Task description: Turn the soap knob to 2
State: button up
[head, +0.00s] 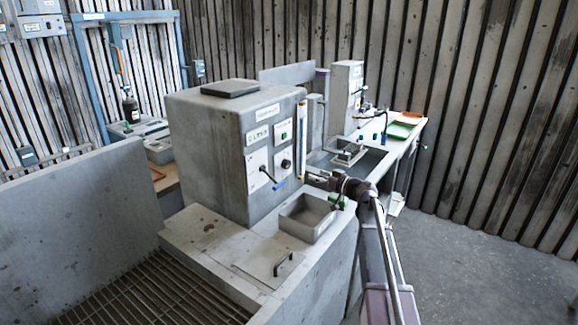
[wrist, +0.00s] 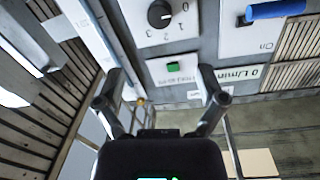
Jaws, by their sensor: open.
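The soap knob (wrist: 160,14) is a round black knob on a white plate at the top of the wrist view, with the digits 0 to 3 printed around it. A small pale mark shows on its face; I cannot tell surely which digit it points at. In the head view the knob (head: 286,164) is a small dark dot on the grey machine's front. My gripper (wrist: 161,72) is open and empty, its two fingers spread apart below the knob in the wrist view. In the head view my gripper (head: 317,177) is just right of the panel, apart from the knob.
A sink basin (head: 306,217) lies below. Open floor is at right.

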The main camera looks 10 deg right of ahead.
aim_at(289, 164)
jog(key=x, duration=1.3)
jog(key=c, duration=1.2)
